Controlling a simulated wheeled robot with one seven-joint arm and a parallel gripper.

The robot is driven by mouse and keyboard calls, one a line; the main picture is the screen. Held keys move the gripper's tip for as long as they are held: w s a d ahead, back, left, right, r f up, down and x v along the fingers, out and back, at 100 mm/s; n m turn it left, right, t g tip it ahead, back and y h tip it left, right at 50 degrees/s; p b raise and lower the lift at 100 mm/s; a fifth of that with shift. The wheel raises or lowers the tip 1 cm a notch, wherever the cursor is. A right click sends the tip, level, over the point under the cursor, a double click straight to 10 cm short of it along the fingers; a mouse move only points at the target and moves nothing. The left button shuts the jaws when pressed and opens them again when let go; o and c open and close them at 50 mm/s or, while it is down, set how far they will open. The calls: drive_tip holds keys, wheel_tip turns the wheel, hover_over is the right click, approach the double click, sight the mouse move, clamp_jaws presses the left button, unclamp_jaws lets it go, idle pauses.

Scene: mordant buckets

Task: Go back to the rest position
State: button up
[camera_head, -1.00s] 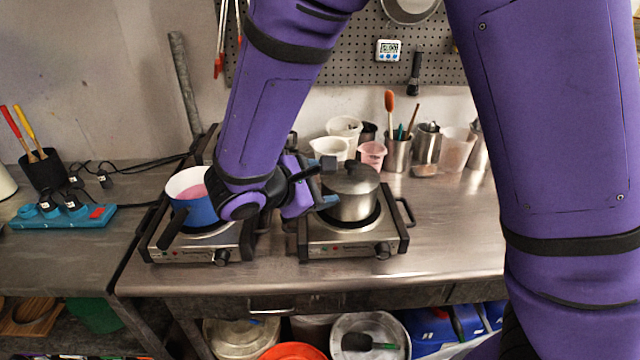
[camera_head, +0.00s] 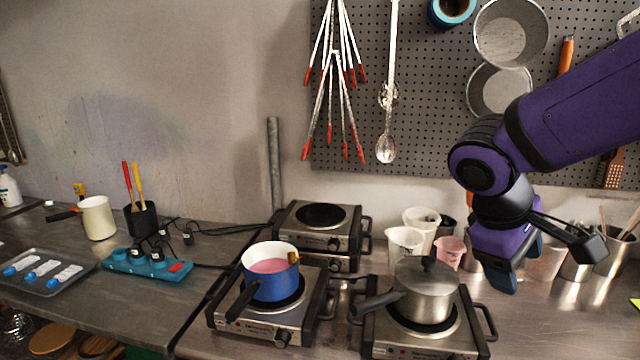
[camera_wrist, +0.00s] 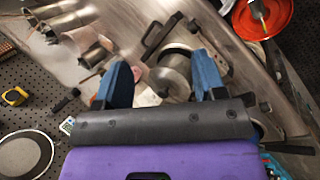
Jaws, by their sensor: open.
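My gripper (camera_head: 508,272) is on the right of the head view, raised in front of the pegboard and above the bench, to the right of the lidded steel pot. In the wrist view its two blue fingers (camera_wrist: 163,82) stand wide apart with nothing held between them. The steel pot (camera_head: 425,290) sits on the right front hot plate (camera_head: 478,345), and it also shows beyond the fingers in the wrist view (camera_wrist: 172,76). A blue pot (camera_head: 272,285) with pink liquid stands on the left front hot plate (camera_head: 225,318).
White and pink beakers (camera_head: 405,248) and steel cups stand behind my gripper. Tongs (camera_head: 335,85) and pans (camera_head: 510,35) hang on the pegboard. A blue power strip (camera_head: 146,264) and a tray (camera_head: 45,272) lie on the left bench. A spare hot plate (camera_head: 320,226) stands at the back.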

drive_tip(key=s+d+r+m+t+y, duration=0.3)
drive_tip(key=s+r+m+t+y, duration=0.1)
drive_tip(key=s, duration=0.5)
drive_tip(key=shift+r+m+t+y, duration=0.3)
drive_tip(key=shift+r+m+y, duration=0.4)
drive_tip(key=shift+r+m, duration=0.6)
drive_tip(key=shift+a, duration=0.1)
idle(0.6)
